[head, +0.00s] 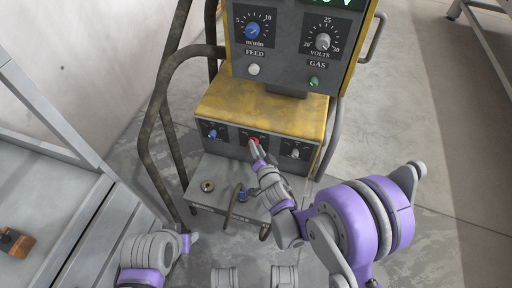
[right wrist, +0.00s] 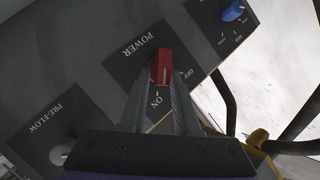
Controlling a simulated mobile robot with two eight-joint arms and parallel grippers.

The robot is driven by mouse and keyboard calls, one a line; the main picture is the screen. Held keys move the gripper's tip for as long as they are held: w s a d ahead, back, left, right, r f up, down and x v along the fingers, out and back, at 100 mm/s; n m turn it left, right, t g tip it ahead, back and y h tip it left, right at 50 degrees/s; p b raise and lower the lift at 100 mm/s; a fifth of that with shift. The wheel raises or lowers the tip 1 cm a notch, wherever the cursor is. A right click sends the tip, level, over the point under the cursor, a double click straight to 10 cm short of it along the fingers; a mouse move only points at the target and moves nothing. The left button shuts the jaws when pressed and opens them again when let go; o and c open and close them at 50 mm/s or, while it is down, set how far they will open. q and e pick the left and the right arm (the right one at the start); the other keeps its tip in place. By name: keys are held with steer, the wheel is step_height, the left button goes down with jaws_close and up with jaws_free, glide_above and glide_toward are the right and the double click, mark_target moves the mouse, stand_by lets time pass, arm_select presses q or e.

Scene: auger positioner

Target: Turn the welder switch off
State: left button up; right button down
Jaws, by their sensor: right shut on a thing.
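The red welder power switch (head: 254,142) is on the lower front panel of the yellow and grey welder (head: 262,108). In the right wrist view, the red switch (right wrist: 161,66) sits on the plate marked POWER, with ON and OFF labels beside it. A light mark on the switch is at its end nearer the ON label. My right gripper (head: 257,150) is shut on the switch, and its fingers (right wrist: 160,90) hide part of it. My left gripper (head: 192,239) is low at the left, away from the welder; its fingers are too small to read.
A blue knob (head: 212,134) and a grey PRE-FLOW knob (right wrist: 63,155) flank the switch. Feed and volts dials (head: 323,42) are above. A bent metal tube frame (head: 152,120) stands at the left.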

steer(key=shift+a+r, duration=0.15)
steer(key=shift+a, duration=0.05)
steer(key=shift+w+a+n+g+h+p, duration=0.15)
steer(key=shift+a+n+g+h+p, duration=0.5)
steer(key=shift+n+h, duration=1.05)
steer(key=shift+w+a+n+g+h+p, duration=0.1)
steer(key=shift+a+n+g+h+p, duration=0.2)
steer(key=shift+n+g+h+p, duration=1.05)
steer(key=shift+w+a+n+g+h+p, duration=0.15)
steer(key=shift+a+n+g+h+p, duration=0.25)
steer(key=shift+n+h, duration=1.65)
steer(key=shift+h, duration=0.3)
steer(key=c, duration=0.8)
jaws_free()
steer(key=shift+w+r, duration=0.1)
steer(key=shift+o, duration=0.2)
